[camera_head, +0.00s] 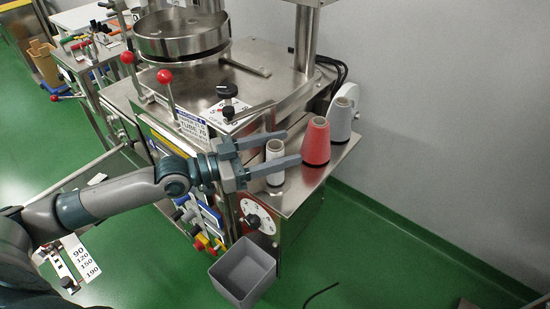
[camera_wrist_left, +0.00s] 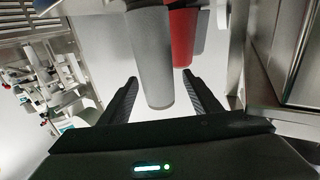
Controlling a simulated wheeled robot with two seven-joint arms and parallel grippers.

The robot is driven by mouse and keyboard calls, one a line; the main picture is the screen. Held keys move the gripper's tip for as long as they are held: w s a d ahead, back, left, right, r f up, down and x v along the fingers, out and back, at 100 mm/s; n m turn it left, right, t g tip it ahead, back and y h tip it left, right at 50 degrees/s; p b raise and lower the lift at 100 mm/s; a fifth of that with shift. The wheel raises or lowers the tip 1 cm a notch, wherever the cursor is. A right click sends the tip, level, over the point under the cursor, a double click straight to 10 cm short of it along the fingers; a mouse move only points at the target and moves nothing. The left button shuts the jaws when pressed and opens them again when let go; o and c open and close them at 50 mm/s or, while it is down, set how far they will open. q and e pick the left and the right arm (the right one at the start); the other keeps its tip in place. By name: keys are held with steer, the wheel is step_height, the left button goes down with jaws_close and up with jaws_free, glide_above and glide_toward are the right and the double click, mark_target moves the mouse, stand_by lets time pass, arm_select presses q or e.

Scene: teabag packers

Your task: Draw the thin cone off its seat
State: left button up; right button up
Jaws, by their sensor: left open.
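The thin grey cone (camera_head: 275,152) stands upright near the front edge of the steel machine top, its foot on a dark seat. It looks the slimmest of three cones in the head view. My left gripper (camera_head: 292,146) is open, with one finger on each side of this cone. In the left wrist view the grey cone (camera_wrist_left: 153,62) shows between the two open fingers (camera_wrist_left: 160,77), with gaps on both sides. Part of its body is hidden behind the lower finger in the head view. My right gripper is not in view.
A red cone (camera_head: 316,142) stands just right of the fingertips, and a wider grey cone (camera_head: 340,120) stands behind it. A control knob panel (camera_head: 229,110) lies left of the cones. An empty grey bin (camera_head: 243,270) is below the front edge.

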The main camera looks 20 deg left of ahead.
arm_select(q)
steer(key=x, duration=0.2)
steer(key=shift+w+d+p, duration=0.15)
steer(key=shift+d+p, duration=0.15)
steer(key=shift+p, duration=0.1)
steer(key=shift+c, duration=0.6)
steer(key=shift+r, duration=0.1)
steer(key=c, duration=1)
